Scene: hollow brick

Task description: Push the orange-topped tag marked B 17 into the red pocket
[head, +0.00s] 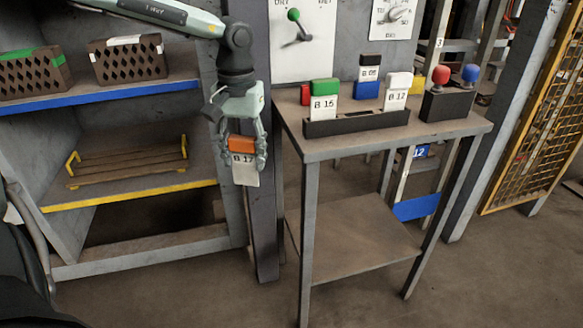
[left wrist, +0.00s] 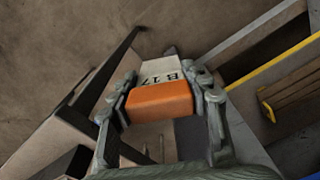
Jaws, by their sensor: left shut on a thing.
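The orange-topped tag marked B 17 (head: 244,176) has a white lower part that hangs downward. My left gripper (head: 243,155) is shut on its orange top and holds it in the air left of the metal table. In the left wrist view the orange top (left wrist: 160,101) sits between both fingers, with the white part pointing away. A small red block-like piece (head: 305,94), perhaps the red pocket, stands at the table's back left. It is partly hidden behind the green-topped tag, and I cannot see its opening. My right gripper is not in view.
The metal table (head: 440,128) bears a dark rack (head: 345,124) with the green-topped tag B 15 (head: 324,102) and white-topped B 12 (head: 396,95). Shelves with baskets (head: 130,60) stand left.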

